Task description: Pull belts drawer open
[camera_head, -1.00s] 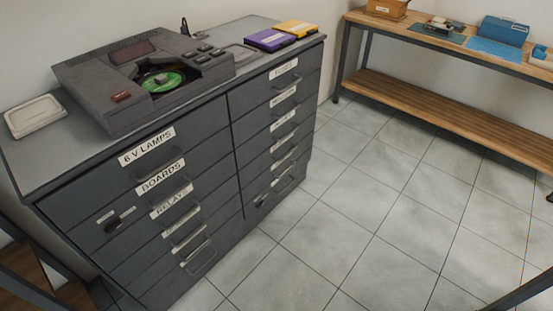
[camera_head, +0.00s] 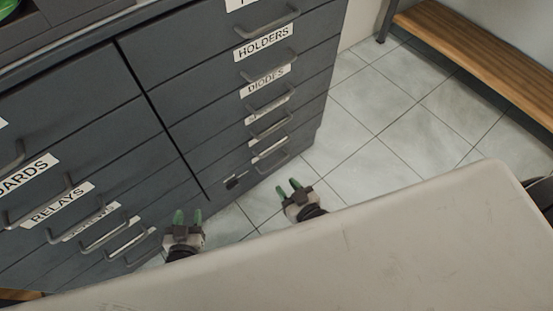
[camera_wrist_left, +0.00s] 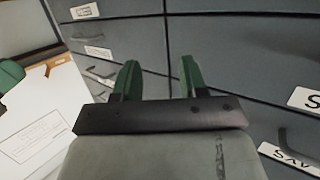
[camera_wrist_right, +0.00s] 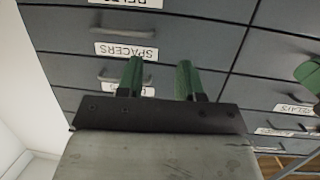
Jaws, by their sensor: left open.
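The belts drawer shows in the right wrist view, where the picture is upside down; its label (camera_wrist_right: 135,3) is cut by the top edge, beside the SPACERS label (camera_wrist_right: 126,50). In the head view the low labels of the right-hand drawer column are too slanted to read. The drawers I see look shut. My right gripper (camera_head: 288,188) is open and empty, low in front of the right-hand column and apart from the handles. My left gripper (camera_head: 188,215) is open and empty, in front of the lower left-hand column.
The grey cabinet (camera_head: 150,100) has two columns of drawers with bar handles. A small dark lock-like part (camera_head: 235,181) is low on the right-hand column. A wooden bench shelf (camera_head: 480,55) stands at the right. Tiled floor (camera_head: 385,120) is clear between. My pale body fills the bottom.

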